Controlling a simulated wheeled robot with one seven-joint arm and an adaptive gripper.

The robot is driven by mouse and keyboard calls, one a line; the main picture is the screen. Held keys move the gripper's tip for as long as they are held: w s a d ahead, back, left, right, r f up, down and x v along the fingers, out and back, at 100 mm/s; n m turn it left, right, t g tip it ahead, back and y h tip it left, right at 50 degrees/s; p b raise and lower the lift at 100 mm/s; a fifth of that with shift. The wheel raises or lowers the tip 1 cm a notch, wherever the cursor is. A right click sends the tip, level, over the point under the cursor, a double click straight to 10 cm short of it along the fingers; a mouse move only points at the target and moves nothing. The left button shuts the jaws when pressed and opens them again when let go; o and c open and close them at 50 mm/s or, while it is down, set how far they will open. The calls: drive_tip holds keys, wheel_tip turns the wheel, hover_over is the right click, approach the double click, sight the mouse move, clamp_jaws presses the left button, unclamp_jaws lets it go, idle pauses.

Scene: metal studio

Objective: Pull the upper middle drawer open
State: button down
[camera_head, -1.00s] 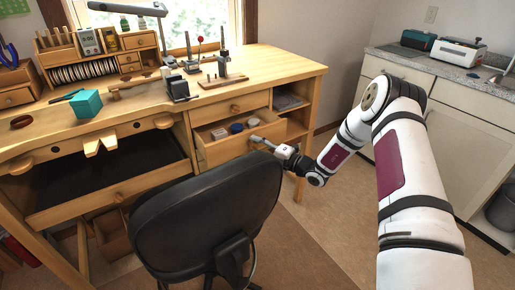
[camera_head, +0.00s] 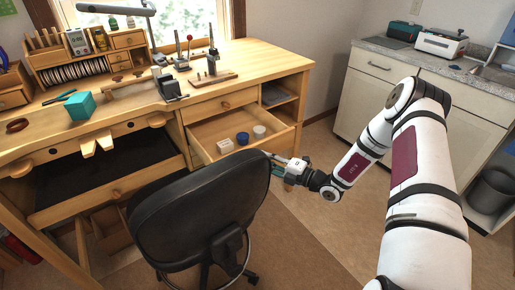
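The wooden workbench has a pulled-out drawer (camera_head: 286,137) on its right side, under a shut drawer with a round knob (camera_head: 225,105). The open drawer shows a white box (camera_head: 225,146), a blue round container (camera_head: 242,138) and a white round container (camera_head: 259,131) inside. My gripper (camera_head: 271,158) is at the outer face of the open drawer's front, near the chair's top right edge. Its fingertips and the drawer's knob are too small and partly hidden to tell whether it grips the knob.
A black office chair (camera_head: 192,222) stands close before the bench and covers part of the drawer front. Grey-topped cabinets (camera_head: 425,90) stand at the right. Floor (camera_head: 315,215) is clear between chair and cabinets. A teal box (camera_head: 80,106) and tools are on the bench.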

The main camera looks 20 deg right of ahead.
drive_tip(key=shift+s+d, duration=0.15)
drive_tip(key=shift+s, duration=0.2)
drive_tip(key=c, duration=1.3)
unclamp_jaws()
drive_tip(key=shift+d, duration=0.1)
drive_tip(key=v, duration=1.2)
